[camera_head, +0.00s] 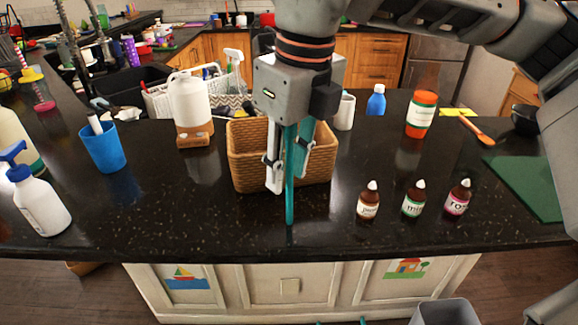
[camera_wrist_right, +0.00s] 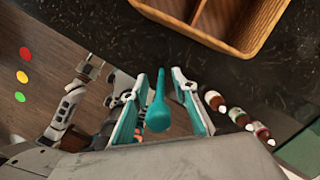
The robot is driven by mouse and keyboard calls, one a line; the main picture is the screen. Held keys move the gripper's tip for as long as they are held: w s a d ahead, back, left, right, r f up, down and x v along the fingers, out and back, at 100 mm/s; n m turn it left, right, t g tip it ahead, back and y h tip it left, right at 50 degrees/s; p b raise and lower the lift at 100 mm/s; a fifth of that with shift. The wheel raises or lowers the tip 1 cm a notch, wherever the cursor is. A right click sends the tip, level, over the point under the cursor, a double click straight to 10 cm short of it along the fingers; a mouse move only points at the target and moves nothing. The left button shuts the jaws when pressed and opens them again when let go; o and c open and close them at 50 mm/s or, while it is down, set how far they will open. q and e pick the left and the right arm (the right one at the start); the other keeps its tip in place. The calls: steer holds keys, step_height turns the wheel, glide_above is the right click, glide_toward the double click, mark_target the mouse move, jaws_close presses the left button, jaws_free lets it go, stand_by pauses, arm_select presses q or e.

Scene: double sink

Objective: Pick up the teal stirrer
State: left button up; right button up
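The teal stirrer (camera_head: 290,198) hangs upright between the fingers of my right gripper (camera_head: 289,182), in front of the wicker basket. Its lower end is over the black counter; whether it touches is unclear. In the right wrist view, the stirrer's thick rounded end (camera_wrist_right: 158,117) faces the camera, between the teal finger pads of the right gripper (camera_wrist_right: 162,76). The fingers stand around it and appear to hold it, though the contact is hard to see. Two teal fingertips of my left gripper (camera_head: 341,322) just show at the bottom edge, apart and empty.
The wicker basket (camera_head: 242,178) stands behind the stirrer. Several small bottles, including a brown one (camera_head: 368,203), stand to the right. The counter's front middle is clear.

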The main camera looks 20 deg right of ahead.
step_height(320, 180, down, 2)
steer(key=shift+w, duration=0.15)
steer(key=shift+a, duration=0.1)
jaws_close()
